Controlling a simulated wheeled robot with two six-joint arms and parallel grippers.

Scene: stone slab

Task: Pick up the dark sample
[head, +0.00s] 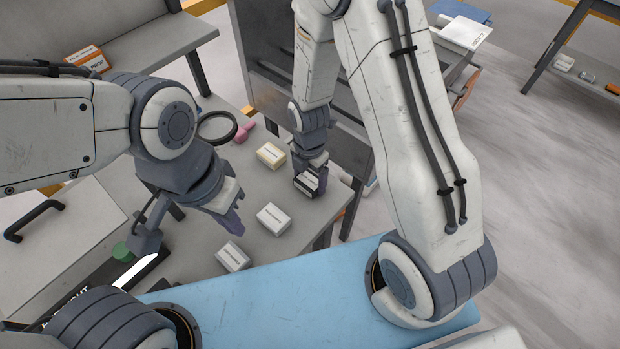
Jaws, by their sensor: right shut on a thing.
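The dark sample (306,184) is a small dark block with a pale label, near the right side of the grey slab (262,191). My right gripper (309,178) reaches down from above and is shut on it. The fingers hide part of the block, and I cannot tell whether it still touches the slab. My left gripper (232,220) hangs above the left part of the slab, apart from the blocks. Its fingertips are seen at an angle, so its opening is unclear.
A cream block (271,155) and two white blocks, one in the middle (273,219) and one at the front (232,257), stand on the slab. A pink item (244,132) and a black ring (217,126) lie at the back. A dark upright panel (268,50) stands behind.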

